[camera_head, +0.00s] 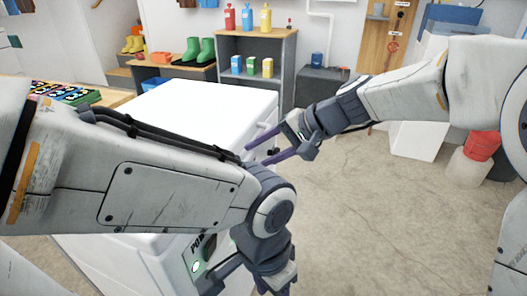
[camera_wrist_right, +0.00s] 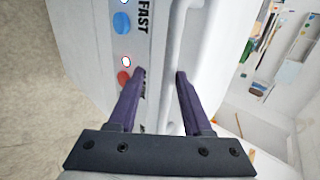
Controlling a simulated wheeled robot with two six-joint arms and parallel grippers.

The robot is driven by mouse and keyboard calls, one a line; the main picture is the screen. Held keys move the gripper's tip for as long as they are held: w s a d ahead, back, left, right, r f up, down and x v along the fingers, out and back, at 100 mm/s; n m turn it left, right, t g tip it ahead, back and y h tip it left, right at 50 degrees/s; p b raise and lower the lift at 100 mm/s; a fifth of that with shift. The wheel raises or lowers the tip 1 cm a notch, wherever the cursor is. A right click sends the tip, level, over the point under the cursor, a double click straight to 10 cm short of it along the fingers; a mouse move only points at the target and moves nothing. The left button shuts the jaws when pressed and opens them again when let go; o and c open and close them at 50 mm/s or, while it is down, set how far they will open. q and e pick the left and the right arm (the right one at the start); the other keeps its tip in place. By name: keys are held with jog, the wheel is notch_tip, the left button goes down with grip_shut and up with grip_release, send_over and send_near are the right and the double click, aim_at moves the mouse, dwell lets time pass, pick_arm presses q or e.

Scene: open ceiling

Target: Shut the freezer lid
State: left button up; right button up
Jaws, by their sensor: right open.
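The white freezer (camera_head: 150,262) stands in front of me, with much of its body hidden behind my left arm. Its white lid (camera_head: 190,108) looks roughly level over the top; the arm hides much of its edge, so I cannot tell whether a gap remains. My right gripper (camera_head: 258,154) is open beside the freezer's right side. In the right wrist view, the open fingers (camera_wrist_right: 160,73) point at the freezer front, near a white handle (camera_wrist_right: 200,65) and a panel marked FAST (camera_wrist_right: 122,45).
A shelf (camera_head: 253,42) with colored bottles and cartons stands behind the freezer. Green boots (camera_head: 199,50) sit on a low cabinet to its left. A table with colorful items (camera_head: 62,92) is at the left. Concrete floor (camera_head: 375,220) is clear at the right.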

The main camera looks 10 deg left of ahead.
jog(key=p+v, duration=0.3)
jog(key=v, duration=0.7)
jog(key=shift+d+r, duration=0.2)
jog(key=s+d+f+n+g+h, duration=0.1)
jog(key=s+d+f+n+h, duration=0.3)
jog(key=s+f, duration=0.5)
jog(key=s+d+f+n+h, duration=0.35)
jog(key=s+f, duration=0.25)
jog(key=s, duration=0.7)
notch_tip(320, 180, up, 31)
jog(key=d+n+h+p, duration=0.1)
jog(key=p, duration=3)
jog(key=shift+s+r+p, duration=0.2)
jog(key=shift+s+p, duration=0.1)
jog(key=shift+s, duration=0.05)
